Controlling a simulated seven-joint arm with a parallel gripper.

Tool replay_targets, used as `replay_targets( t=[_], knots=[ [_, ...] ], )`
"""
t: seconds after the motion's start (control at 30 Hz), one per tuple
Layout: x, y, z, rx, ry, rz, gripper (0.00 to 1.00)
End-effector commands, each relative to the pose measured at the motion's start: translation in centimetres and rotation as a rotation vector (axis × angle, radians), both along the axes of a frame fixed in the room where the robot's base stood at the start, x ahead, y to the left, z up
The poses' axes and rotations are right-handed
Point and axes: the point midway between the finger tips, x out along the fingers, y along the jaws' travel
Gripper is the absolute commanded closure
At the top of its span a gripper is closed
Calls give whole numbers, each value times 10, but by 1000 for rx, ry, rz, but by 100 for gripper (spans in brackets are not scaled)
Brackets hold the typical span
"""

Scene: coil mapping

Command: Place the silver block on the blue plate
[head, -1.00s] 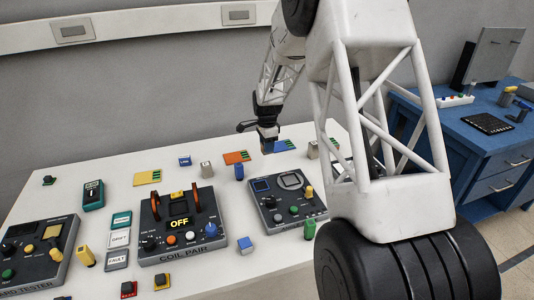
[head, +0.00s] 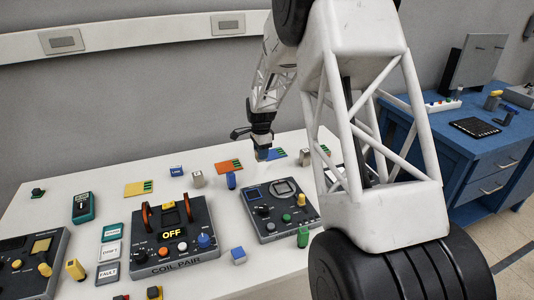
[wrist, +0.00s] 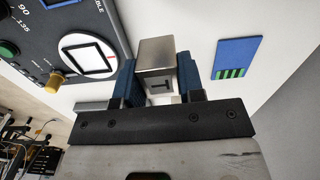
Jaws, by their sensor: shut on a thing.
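My gripper (head: 262,153) is shut on a silver block (wrist: 156,56). In the wrist view the metallic block, with a dark T-like mark on its near face, sits between my two blue finger pads (wrist: 160,84). In the head view the held block is mostly hidden by the fingers.
A meter panel (head: 280,208) with dials and knobs stands close by, at the left in the wrist view. The coil pair box (head: 172,243) stands nearer.

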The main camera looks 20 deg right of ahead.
Motion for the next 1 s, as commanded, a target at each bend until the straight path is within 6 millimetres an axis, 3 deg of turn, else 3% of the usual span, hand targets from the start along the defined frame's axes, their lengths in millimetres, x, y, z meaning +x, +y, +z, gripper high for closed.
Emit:
replay_targets(
  t=[0.43,1.0],
  knots=[
    [-13,-67,-32,0,0,-50,92],
    [-12,-74,-36,0,0,-54,92]
  ],
)
